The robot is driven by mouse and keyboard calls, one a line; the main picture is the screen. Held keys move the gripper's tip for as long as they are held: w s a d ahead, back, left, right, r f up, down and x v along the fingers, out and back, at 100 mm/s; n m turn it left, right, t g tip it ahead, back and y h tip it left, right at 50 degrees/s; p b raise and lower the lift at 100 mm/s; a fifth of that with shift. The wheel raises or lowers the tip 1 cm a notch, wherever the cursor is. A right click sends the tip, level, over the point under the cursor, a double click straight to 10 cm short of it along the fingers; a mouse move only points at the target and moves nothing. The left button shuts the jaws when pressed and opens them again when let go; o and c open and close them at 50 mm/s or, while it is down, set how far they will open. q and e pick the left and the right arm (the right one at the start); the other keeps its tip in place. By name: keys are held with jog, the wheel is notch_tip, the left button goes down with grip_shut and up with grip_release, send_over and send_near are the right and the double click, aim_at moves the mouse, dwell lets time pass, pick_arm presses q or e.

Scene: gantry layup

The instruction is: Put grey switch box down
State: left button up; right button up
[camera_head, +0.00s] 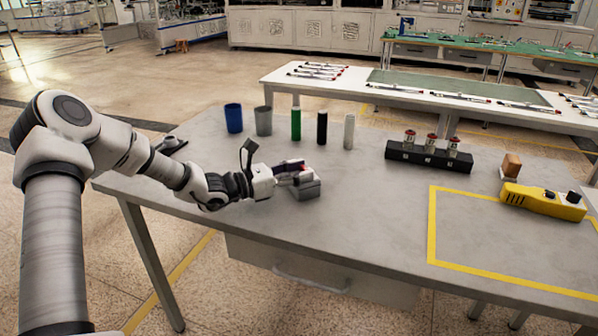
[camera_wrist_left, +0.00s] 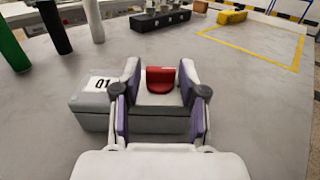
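The grey switch box (camera_head: 306,191) is at the table's front left in the head view, at or just above the tabletop; I cannot tell if there is a gap. In the left wrist view, the grey switch box (camera_wrist_left: 90,103) has a white label reading 01 on its left part and a red rocker between the fingers. My left gripper (camera_head: 296,174) reaches in from the left. Its purple-sided fingers, also in the left wrist view (camera_wrist_left: 160,100), lie against both sides of the box's middle part. The box's underside is hidden. My right gripper is not in view.
Blue (camera_head: 233,118) and grey (camera_head: 263,121) cups stand behind, beside green (camera_head: 296,124), black (camera_head: 322,128) and white (camera_head: 348,131) cylinders. A black block (camera_head: 428,158) bears red-topped parts. A yellow device (camera_head: 543,202) lies over the yellow outline (camera_head: 431,225). The table (camera_head: 370,205) is clear between.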

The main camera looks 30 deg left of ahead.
pick_arm(q)
jog(key=shift+r, duration=0.1)
jog(key=shift+s+a+r+p, duration=0.1)
jog(key=shift+r+p, duration=0.1)
jog(key=shift+p, duration=0.15)
jog(key=p+v, duration=0.1)
jog(key=v, duration=0.1)
jog(key=p+v, duration=0.2)
jog(key=v, duration=0.1)
jog(key=shift+s+a+r, duration=0.2)
jog(key=shift+s+r, duration=0.05)
jog(key=shift+r, duration=0.05)
jog(key=p+v, duration=0.5)
jog(key=p, duration=0.3)
jog(key=shift+s+a+p, duration=0.1)
jog(key=shift+s+p, duration=0.1)
jog(key=shift+p, duration=0.2)
jog(key=shift+s+a+f+p, duration=0.15)
jog(key=shift+s+f+p, duration=0.15)
jog(key=shift+f, duration=0.2)
